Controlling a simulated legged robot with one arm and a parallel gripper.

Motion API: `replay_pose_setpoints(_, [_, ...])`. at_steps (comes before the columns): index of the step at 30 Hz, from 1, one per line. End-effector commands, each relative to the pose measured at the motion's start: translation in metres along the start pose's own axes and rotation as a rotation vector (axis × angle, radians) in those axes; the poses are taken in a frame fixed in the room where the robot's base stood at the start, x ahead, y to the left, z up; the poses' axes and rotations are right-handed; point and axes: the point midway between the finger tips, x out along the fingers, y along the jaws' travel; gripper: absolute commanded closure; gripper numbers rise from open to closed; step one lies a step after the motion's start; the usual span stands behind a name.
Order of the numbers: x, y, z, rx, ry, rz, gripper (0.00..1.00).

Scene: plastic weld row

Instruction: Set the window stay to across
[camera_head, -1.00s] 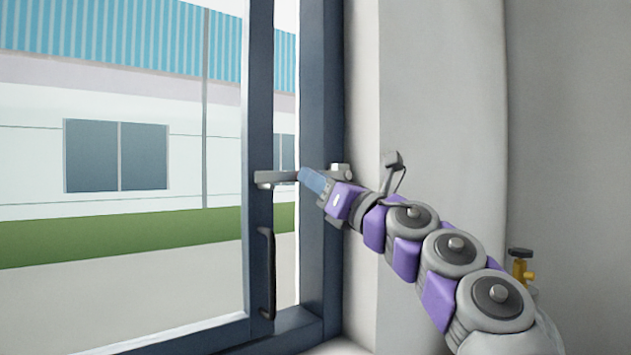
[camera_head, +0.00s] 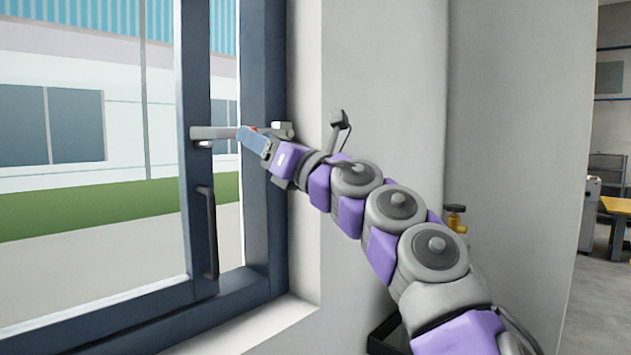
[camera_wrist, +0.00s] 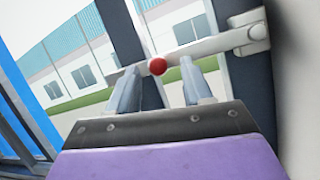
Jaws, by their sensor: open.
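The window stay (camera_head: 215,132) is a pale grey bar. It runs roughly level from the dark sash to a bracket (camera_head: 283,129) on the right window frame. In the wrist view the stay (camera_wrist: 205,47) crosses behind my fingers, and a round red knob (camera_wrist: 157,66) on it shows between the fingertips. My gripper (camera_head: 246,138) is at the stay's middle in the head view. In the wrist view my gripper (camera_wrist: 159,76) is open, one finger on each side of the knob. I cannot tell whether the fingers touch the stay.
The dark blue sash (camera_head: 196,90) carries a black handle (camera_head: 209,232) below the stay. The grey wall (camera_head: 385,80) stands close on the right. A brass valve (camera_head: 456,217) shows behind my arm. A yellow table (camera_head: 615,206) is far right.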

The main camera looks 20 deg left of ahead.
Motion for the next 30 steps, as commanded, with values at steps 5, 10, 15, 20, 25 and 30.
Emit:
replay_pose_setpoints(5, [-0.02, -0.004, -0.005, -0.003, 0.003, -0.005, 0.5])
replay_pose_setpoints(10, [-0.036, -0.002, -0.003, -0.004, -0.001, -0.002, 0.5])
replay_pose_setpoints(15, [-0.049, -0.003, -0.002, -0.002, 0.002, -0.004, 0.5])
replay_pose_setpoints(20, [-0.058, -0.003, -0.001, -0.003, 0.003, -0.004, 0.5])
replay_pose_setpoints(25, [-0.068, -0.002, -0.002, -0.004, 0.005, -0.002, 0.5])
replay_pose_setpoints(30, [-0.081, -0.002, -0.003, -0.003, 0.004, -0.002, 0.5])
